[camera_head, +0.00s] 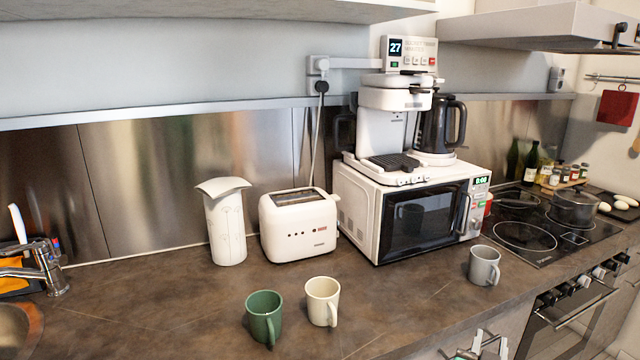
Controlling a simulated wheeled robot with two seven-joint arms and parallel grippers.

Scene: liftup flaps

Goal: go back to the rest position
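My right gripper (478,345) shows at the bottom edge, right of centre, low in front of the counter's front edge. Its light-coloured fingers look spread apart with nothing between them; the rest of it is cut off by the frame. It is apart from the grey mug (484,266) above it on the counter. My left gripper and arm are not in view.
The counter (160,310) holds a green mug (264,316), cream mug (322,300), toaster (298,226), white jug (225,222) and microwave (420,222) with a coffee machine (385,120) on top. An upper cabinet (200,10) and range hood (540,28) overhang. The oven (565,315) is right.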

